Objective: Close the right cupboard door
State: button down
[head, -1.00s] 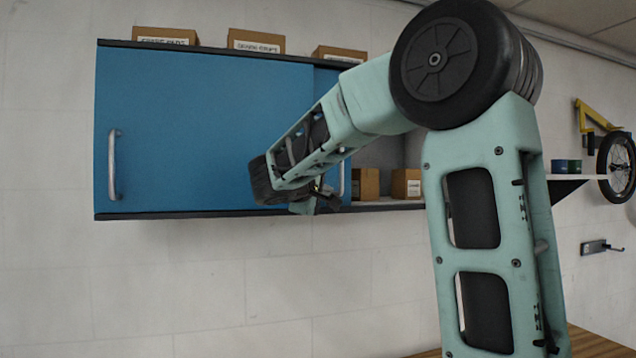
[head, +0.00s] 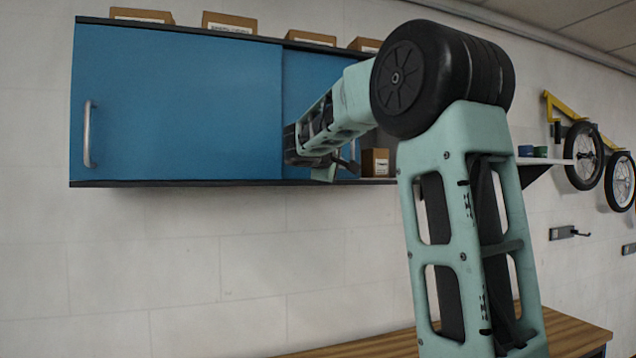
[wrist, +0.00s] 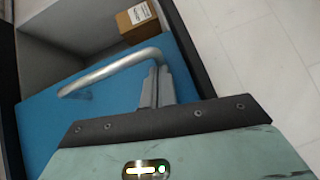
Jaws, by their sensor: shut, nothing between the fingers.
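The wall cupboard has two blue sliding doors. The right door (head: 308,85) stands behind the left door's plane and partly overlaps it; its right end is hidden behind my arm. The cupboard is still open to the right of it. In the wrist view, the right door (wrist: 62,112) carries a silver bar handle (wrist: 105,70) near its edge by the opening. My gripper (wrist: 156,84) is shut and empty, its fingertips right beside the handle, on the side away from the opening; whether they touch cannot be told. In the head view, my gripper (head: 346,164) is partly hidden.
The left door (head: 180,100) covers the cupboard's left part, with its own handle (head: 88,134). A cardboard box (head: 375,162) stands inside the opening; it also shows in the wrist view (wrist: 138,27). Several boxes sit on top. A small shelf (head: 538,162) and hung wheels are at right.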

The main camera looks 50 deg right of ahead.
jog(key=s+d+b, duration=0.1)
jog(key=s+d, duration=0.5)
jog(key=d, duration=0.3)
jog(key=s+d+b, duration=0.1)
jog(key=s+d, duration=0.5)
jog(key=d, duration=0.4)
jog(key=shift+d, duration=0.15)
jog(key=shift+f, duration=0.1)
